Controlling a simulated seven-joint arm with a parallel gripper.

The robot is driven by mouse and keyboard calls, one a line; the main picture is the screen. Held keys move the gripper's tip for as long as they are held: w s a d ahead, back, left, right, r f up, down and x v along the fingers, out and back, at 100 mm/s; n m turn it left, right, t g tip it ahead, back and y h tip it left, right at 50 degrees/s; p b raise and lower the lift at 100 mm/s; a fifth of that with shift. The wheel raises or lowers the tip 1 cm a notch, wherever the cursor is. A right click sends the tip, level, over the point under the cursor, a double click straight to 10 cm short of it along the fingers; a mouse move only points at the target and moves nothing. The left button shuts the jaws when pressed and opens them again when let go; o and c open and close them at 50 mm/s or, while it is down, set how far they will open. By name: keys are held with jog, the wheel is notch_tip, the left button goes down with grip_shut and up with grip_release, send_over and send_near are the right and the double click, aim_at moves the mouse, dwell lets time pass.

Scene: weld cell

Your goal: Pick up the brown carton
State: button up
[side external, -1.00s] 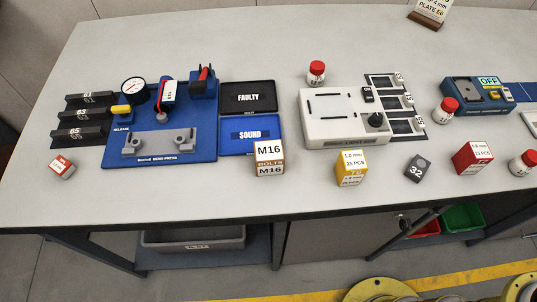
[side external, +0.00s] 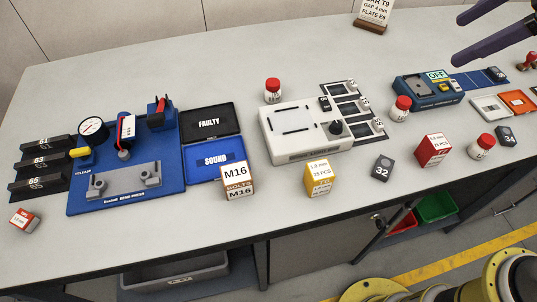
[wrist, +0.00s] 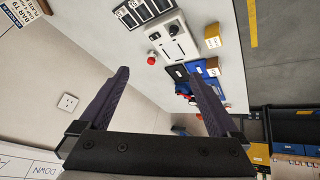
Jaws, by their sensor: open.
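The brown carton (side external: 238,191), labelled M16 BOLTS with white label panels, stands on the grey bench near its front edge, in front of the blue SOUND tray (side external: 212,160). It also shows small in the wrist view (wrist: 212,73), right of the fingers' tips. My gripper (side external: 458,38) is at the upper right of the side view, above the far right of the bench and well away from the carton. In the wrist view its two dark fingers (wrist: 158,72) are spread apart with nothing between them.
A yellow carton (side external: 318,180), a dark 32 block (side external: 382,168) and a red carton (side external: 434,150) stand to the right along the front. A white device (side external: 305,150) stands behind the yellow carton. A blue bend-press (side external: 125,197) lies left of the carton.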

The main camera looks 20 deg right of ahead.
jog(key=w+a+f+n+g+y, duration=0.1)
jog(key=w+a+f+n, duration=0.15)
jog(key=w+a, duration=0.45)
jog(key=n+g, duration=0.5)
send_over(236, 172)
jog(key=d, duration=0.5)
notch_tip(236, 172, down, 15)
jog(key=x, duration=1.3)
jog(key=shift+w+a+r, duration=0.1)
jog(key=shift+w+a, duration=0.05)
jog(key=shift+w, duration=0.1)
grip_shut()
jog(key=shift+r, duration=0.15)
